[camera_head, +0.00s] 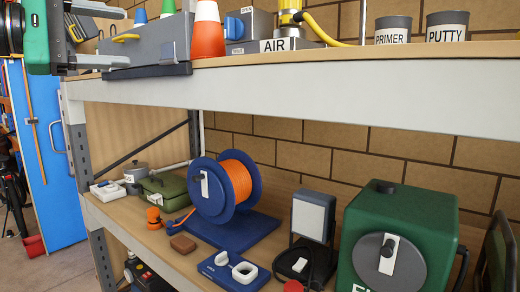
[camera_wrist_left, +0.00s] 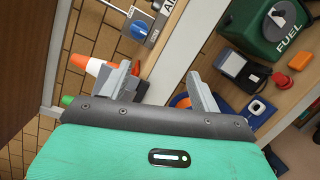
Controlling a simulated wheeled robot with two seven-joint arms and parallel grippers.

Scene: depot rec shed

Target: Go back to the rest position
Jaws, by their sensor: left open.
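My left gripper (camera_head: 126,37) comes in from the upper left in the head view, at the height of the upper shelf. My right gripper is in neither view.
The upper shelf (camera_head: 320,88) also bears an orange cone (camera_head: 207,38), an AIR unit (camera_head: 286,46) and tins. The lower shelf holds an orange cable reel (camera_head: 236,180), a green FUEL can (camera_head: 395,225) and a lamp (camera_head: 312,218). A shelf upright (camera_head: 76,140) stands below my gripper.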

